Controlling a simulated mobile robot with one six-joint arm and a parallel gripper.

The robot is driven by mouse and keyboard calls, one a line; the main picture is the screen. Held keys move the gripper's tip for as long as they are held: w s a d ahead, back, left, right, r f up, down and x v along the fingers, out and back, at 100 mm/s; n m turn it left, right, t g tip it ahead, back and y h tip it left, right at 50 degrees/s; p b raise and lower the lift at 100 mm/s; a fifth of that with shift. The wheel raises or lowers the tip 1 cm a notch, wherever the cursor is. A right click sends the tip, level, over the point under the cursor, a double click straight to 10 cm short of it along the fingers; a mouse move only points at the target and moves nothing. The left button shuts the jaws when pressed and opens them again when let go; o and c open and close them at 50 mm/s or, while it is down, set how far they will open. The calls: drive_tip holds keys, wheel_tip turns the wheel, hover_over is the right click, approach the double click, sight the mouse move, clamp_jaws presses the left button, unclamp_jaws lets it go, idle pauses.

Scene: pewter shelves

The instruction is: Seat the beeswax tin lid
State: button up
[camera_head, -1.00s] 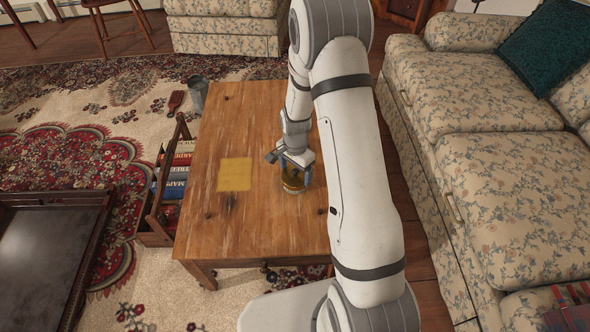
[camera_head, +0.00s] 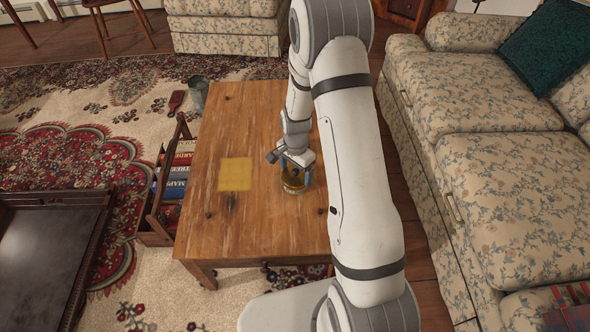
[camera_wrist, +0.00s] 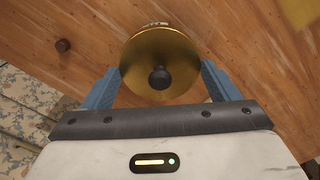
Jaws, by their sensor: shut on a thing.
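The beeswax tin (camera_head: 293,188) is a round golden-amber tin standing on the wooden table, right of the yellow square. My gripper (camera_head: 294,166) is right above it, pointing down. In the wrist view, the brass lid (camera_wrist: 145,68) is a round disc with a black knob at its middle. My blue fingers (camera_wrist: 159,84) are shut on the lid from both sides. A strip of the tin's pale lettering (camera_wrist: 155,26) shows beyond the lid's far edge. The lid hides most of the tin, so I cannot tell whether it sits fully down on the rim.
A flat yellow square (camera_head: 235,174) lies on the wooden table (camera_head: 240,115), with bare wood around it. A wooden rack of books (camera_head: 151,222) stands at the table's left side. A floral sofa (camera_head: 500,170) is to the right. A grey metal can (camera_head: 198,95) stands beyond the table's left edge.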

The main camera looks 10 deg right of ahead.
drive_tip(key=shift+f+b, duration=0.35)
drive_tip(key=shift+f, duration=0.2)
idle(0.8)
drive_tip(key=o, duration=1.1)
drive_tip(key=shift+c, duration=0.2)
drive_tip(key=shift+r, duration=0.15)
drive_tip(key=shift+r+p, duration=2.45)
drive_tip(key=shift+r, duration=0.95)
